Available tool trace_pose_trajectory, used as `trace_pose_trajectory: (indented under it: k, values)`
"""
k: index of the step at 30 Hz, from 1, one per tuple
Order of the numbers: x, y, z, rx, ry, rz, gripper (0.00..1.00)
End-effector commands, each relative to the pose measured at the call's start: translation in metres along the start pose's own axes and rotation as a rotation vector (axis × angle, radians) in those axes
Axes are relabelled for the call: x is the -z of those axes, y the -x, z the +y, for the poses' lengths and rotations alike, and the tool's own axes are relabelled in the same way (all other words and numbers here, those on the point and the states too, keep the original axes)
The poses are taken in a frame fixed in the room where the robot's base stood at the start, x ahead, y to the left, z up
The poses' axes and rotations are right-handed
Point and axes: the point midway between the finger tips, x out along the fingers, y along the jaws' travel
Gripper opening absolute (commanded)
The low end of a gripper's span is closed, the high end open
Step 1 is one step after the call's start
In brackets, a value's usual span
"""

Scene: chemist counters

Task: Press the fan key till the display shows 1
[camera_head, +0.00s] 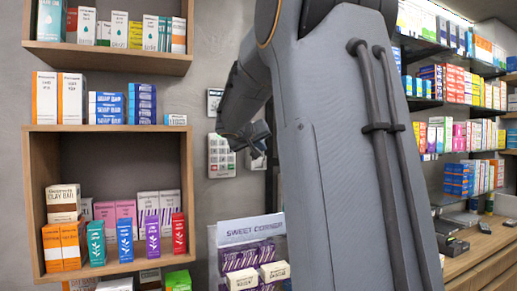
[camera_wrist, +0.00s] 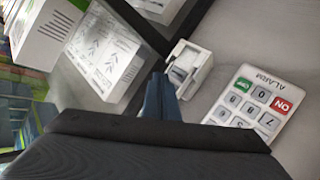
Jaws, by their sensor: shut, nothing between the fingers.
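In the wrist view my gripper (camera_wrist: 160,97) is shut and empty, its dark blue fingers pointing at the wall. A small white box with a grey insert (camera_wrist: 190,68) is just beyond the fingertips; I cannot tell whether they touch it. A white keypad marked ALARM (camera_wrist: 252,98), with a red ON key and a green key, is to the right, upside down and partly hidden by my gripper. In the head view the keypad (camera_head: 221,156) is on the wall left of my gripper (camera_head: 257,150). No fan key or display can be made out.
A small wall panel (camera_head: 214,101) above the keypad is partly covered by my arm. Wooden shelves (camera_head: 110,130) with boxes stand at left. A sweet corner stand (camera_head: 250,235) is below.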

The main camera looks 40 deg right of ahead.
Motion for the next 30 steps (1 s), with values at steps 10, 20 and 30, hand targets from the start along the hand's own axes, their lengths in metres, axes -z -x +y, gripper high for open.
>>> trace_pose_trajectory:
  k: [10, 20, 30]
  values:
    - [0.0, 0.0, 0.0, 0.0, 0.0, 0.0, 0.0]
    - [0.0017, -0.0041, -0.0034, 0.0, -0.002, 0.0, 0.0]
    - [0.0044, -0.0059, -0.0044, 0.0, 0.0, 0.0, 0.0]
